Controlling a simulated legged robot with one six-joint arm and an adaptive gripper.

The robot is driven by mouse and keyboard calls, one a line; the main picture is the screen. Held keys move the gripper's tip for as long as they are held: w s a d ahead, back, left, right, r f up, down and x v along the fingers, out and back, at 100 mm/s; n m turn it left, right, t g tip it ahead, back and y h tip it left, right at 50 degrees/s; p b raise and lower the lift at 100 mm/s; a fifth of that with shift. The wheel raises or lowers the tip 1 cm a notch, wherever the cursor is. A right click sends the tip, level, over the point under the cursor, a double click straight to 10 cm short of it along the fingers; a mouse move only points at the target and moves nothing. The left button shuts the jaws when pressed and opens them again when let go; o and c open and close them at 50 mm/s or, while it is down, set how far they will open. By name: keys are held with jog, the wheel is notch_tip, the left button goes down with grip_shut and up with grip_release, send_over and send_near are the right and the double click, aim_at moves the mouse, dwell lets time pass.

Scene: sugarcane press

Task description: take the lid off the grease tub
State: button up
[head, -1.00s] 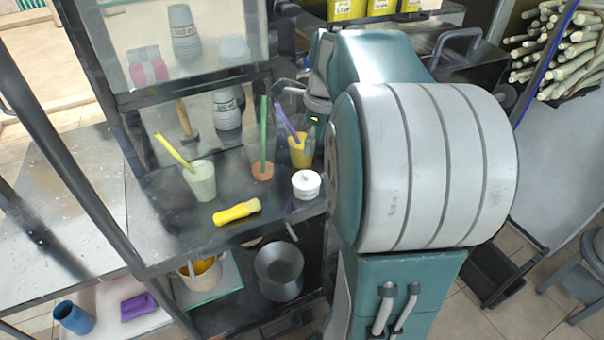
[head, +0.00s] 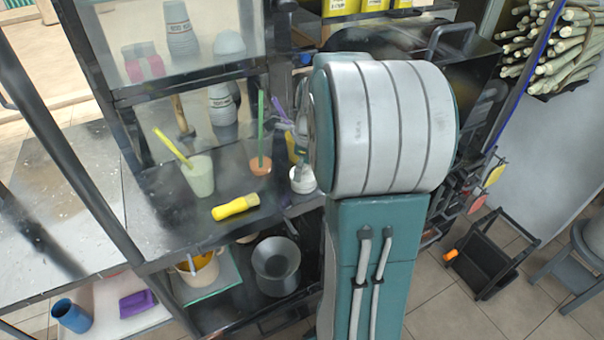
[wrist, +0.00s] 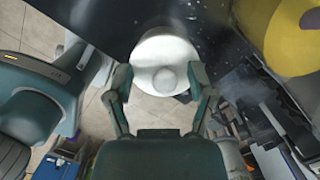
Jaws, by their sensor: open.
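The grease tub (head: 302,181) is a small white round tub near the right front edge of the dark counter in the head view, partly covered from above by my arm's end. In the wrist view its white round lid (wrist: 150,50) with a central knob (wrist: 164,79) shows from above, and the lid is on. My gripper (wrist: 161,80) is open, one finger on each side of the lid's near part and knob. Nothing is held. Whether the fingers touch the lid cannot be told. The tub's body is hidden under the lid in the wrist view.
On the counter are a terracotta cup (head: 260,169) with a green stick, a pale green cup (head: 200,178) and a yellow brush (head: 235,207). A shelf below holds a grey funnel-like vessel (head: 276,268).

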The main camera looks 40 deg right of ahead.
jog(key=shift+d, duration=0.3)
jog(key=c, duration=0.8)
jog(key=shift+f, duration=0.1)
jog(key=shift+c, duration=0.2)
jog(key=shift+s+a, duration=0.1)
notch_tip(320, 180, up, 9)
jog(key=shift+r, duration=0.6)
